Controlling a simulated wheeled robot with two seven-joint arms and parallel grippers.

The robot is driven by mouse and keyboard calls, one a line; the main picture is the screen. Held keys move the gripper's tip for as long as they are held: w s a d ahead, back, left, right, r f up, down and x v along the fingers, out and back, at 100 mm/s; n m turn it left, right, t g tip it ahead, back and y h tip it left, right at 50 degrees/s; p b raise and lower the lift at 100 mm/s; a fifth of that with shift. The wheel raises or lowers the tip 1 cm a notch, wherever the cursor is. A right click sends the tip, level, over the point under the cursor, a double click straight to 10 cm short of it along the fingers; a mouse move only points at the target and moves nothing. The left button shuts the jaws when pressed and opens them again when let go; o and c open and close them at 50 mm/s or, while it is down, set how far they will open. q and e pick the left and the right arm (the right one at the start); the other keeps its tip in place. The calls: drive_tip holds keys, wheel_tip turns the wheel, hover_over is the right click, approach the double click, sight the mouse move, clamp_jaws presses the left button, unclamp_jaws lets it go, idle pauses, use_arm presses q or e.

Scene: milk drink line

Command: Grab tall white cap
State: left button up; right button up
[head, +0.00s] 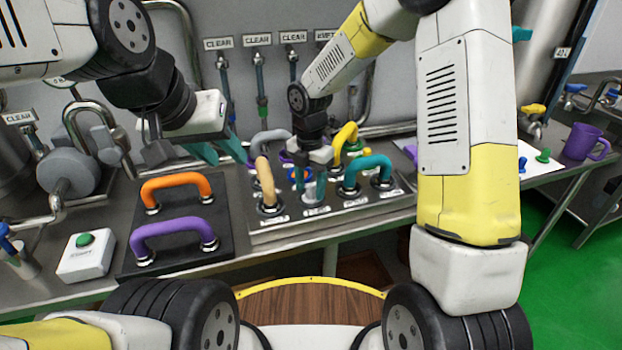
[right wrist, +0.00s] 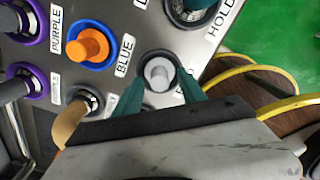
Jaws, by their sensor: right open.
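A pale white-grey cylindrical cap (right wrist: 158,73) stands in a dark round socket on the metal panel in the right wrist view. It also shows in the head view (head: 309,191), small and partly hidden by my right gripper. My right gripper (right wrist: 160,88) is open, its teal fingers on either side of the cap. Whether the fingers touch it I cannot tell. In the head view my right gripper (head: 312,182) points down over the panel. My left gripper (head: 217,151) is open and empty above the bench, left of the panel.
Beside the cap are an orange cap in a blue ring (right wrist: 88,44), a tan handle (right wrist: 72,122) and a teal handle (head: 366,166). Orange (head: 175,184) and purple (head: 172,228) handles stand further left. A green-button box (head: 84,256) is at far left.

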drive_tip(key=shift+f, duration=0.1)
drive_tip(key=shift+c, duration=0.2)
clamp_jaws()
